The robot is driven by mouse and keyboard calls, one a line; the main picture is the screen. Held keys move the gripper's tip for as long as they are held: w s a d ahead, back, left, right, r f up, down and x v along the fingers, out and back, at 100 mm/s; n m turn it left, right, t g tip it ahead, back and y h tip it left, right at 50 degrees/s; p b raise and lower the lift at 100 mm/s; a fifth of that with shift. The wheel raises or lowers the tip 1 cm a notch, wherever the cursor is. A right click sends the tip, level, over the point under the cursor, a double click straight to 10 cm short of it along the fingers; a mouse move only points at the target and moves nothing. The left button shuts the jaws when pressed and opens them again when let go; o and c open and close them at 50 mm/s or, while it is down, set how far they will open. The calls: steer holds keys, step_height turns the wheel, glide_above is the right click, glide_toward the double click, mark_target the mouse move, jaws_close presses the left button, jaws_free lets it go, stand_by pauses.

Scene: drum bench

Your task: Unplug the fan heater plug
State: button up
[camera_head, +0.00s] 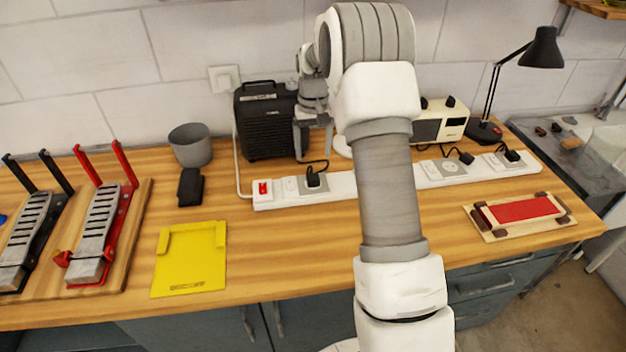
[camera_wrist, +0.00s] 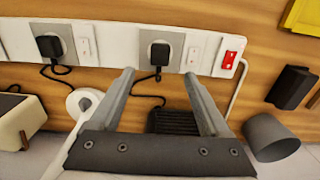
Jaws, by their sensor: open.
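The black fan heater plug (camera_head: 313,180) sits in a socket near the left end of the white power strip (camera_head: 335,187). In the wrist view the same plug (camera_wrist: 160,52) stands in its grey socket plate, with its black cord running down toward the black fan heater (camera_wrist: 175,121). The fan heater (camera_head: 262,122) stands against the wall in the head view. My gripper (camera_head: 314,150) is open and empty, pointing down above and behind the plug. In the wrist view my gripper's fingertips (camera_wrist: 159,75) lie on either side of the plug's column, apart from it.
The strip's red switch (camera_head: 263,189) is left of the plug. Another black plug (camera_wrist: 48,46) sits farther along the strip. A cream radio (camera_head: 440,120), a lamp (camera_head: 545,48) and a grey cup (camera_head: 190,146) stand at the back. Bare wood lies in front of the strip.

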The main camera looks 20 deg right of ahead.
mark_target(313, 177)
step_height(313, 177, down, 9)
steer(key=b, duration=0.5)
steer(key=shift+b, duration=0.35)
stand_by(1.0)
jaws_close()
steer(key=shift+r+p, duration=0.2)
steer(key=shift+p, duration=0.1)
steer(key=shift+r+p, duration=1.95)
steer(key=shift+r, duration=0.9)
